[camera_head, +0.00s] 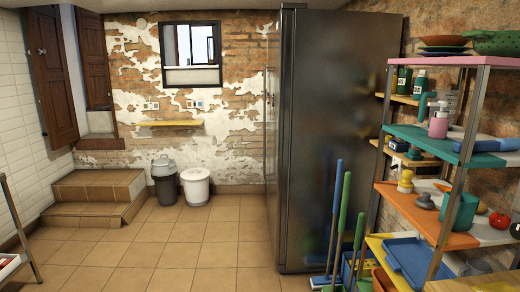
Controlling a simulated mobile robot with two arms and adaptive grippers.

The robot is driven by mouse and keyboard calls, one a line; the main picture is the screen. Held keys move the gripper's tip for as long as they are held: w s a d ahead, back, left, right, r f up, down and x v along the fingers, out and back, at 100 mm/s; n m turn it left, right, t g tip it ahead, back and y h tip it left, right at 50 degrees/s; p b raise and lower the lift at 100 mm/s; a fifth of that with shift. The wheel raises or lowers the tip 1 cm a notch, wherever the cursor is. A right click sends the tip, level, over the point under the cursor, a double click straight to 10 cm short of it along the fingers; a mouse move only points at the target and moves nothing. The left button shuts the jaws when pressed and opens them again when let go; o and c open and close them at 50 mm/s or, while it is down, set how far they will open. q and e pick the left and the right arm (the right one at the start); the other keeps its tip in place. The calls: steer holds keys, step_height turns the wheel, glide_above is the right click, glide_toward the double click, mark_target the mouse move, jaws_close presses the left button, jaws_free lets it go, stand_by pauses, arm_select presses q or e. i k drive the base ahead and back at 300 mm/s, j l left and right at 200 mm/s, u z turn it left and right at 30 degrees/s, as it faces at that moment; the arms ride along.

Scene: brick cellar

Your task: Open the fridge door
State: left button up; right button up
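The tall dark metal fridge (325,140) stands against the right wall. I see its broad side panel, while its front faces left and shows only as a thin edge-on strip (272,130). A small handle-like part shows on that strip, too small to make out well. The door looks shut, in line with the body, though the angle makes this hard to judge. Neither of my grippers is in view.
Open tiled floor (175,250) lies left of the fridge. A shelf unit (430,215) with bottles and dishes stands at the right, with brooms (340,225) before it. Two bins (195,188) and tiled steps (95,197) are at the back. A rack leg (20,230) is at left.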

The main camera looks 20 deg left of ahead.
mark_target(282, 27)
steer(key=i+j+u, duration=0.1)
steer(key=i+j, duration=0.55)
steer(key=i+j+u, duration=0.15)
steer(key=i+j, duration=0.45)
steer(key=i+j+u, duration=0.1)
steer(key=i+j, duration=0.4)
steer(key=i, duration=0.3)
